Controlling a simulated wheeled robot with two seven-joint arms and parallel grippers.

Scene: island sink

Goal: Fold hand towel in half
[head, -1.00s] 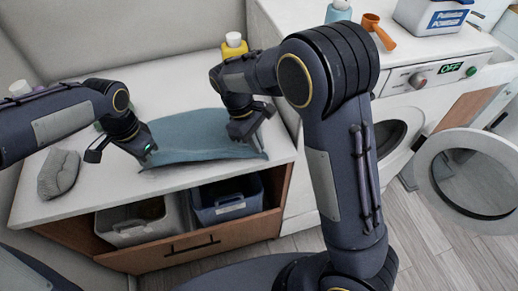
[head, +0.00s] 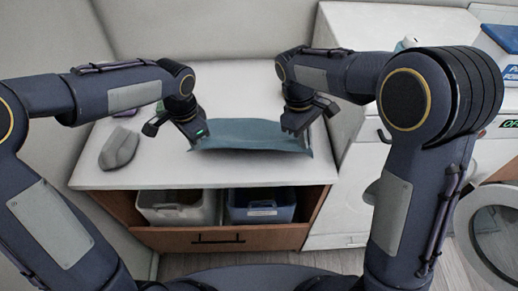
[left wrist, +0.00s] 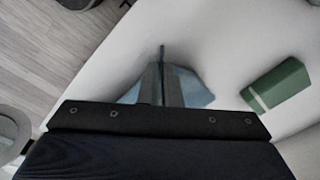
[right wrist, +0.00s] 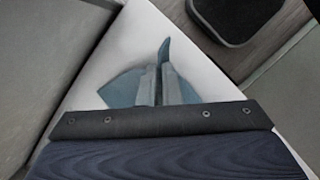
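The teal hand towel (head: 250,132) lies on the white counter, its near side between my two grippers; it looks bent there. My left gripper (head: 195,143) is at the towel's left end. In the left wrist view its fingers (left wrist: 161,82) are together, with towel (left wrist: 193,90) beside them and a thin edge between the tips. My right gripper (head: 297,132) is at the right end. In the right wrist view its fingers (right wrist: 158,84) are shut with a towel corner (right wrist: 164,50) sticking out past them. The grippers hide parts of the towel's ends.
A grey lump-like object (head: 119,148) lies on the counter at left. A green block (left wrist: 277,86) shows in the left wrist view. A grey bin (head: 175,208) and a blue bin (head: 262,207) stand in the shelf below. The washer door (head: 487,235) is open at right.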

